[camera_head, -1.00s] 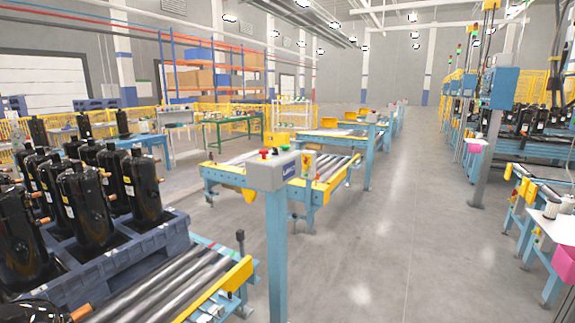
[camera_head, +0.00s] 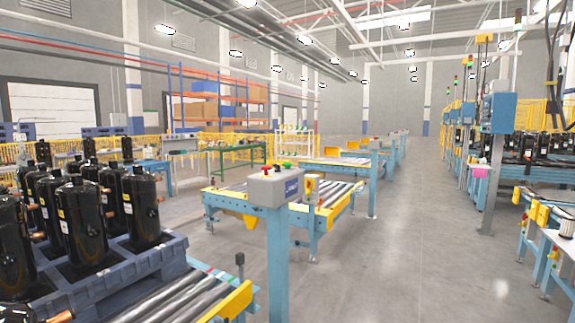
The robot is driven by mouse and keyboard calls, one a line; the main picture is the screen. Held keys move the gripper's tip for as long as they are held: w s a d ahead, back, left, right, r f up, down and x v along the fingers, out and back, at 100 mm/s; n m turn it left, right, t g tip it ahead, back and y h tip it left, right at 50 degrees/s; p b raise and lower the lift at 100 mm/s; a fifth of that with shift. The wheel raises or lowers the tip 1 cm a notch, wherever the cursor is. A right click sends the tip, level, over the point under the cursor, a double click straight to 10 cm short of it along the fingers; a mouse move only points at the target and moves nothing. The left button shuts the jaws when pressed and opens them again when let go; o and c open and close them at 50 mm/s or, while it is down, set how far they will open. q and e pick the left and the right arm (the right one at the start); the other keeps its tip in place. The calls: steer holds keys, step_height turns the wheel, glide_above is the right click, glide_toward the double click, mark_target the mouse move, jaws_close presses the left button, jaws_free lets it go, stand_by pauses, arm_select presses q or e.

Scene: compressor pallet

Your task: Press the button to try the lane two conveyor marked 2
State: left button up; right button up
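A grey control box (camera_head: 275,187) stands on a blue post (camera_head: 278,262) near the picture's middle. Buttons show on its top, a red one (camera_head: 267,171), a green one (camera_head: 288,167) and a small yellow one between or beside them. A blue label is on its right face, too small to read. A roller conveyor (camera_head: 318,198) with a blue frame and yellow edges runs behind the box. I cannot make out a mark 2 on any conveyor. Neither of my grippers is in view.
More conveyors and a blue cabinet (camera_head: 499,113) on a post are at the right. The grey floor (camera_head: 400,250) between is open.

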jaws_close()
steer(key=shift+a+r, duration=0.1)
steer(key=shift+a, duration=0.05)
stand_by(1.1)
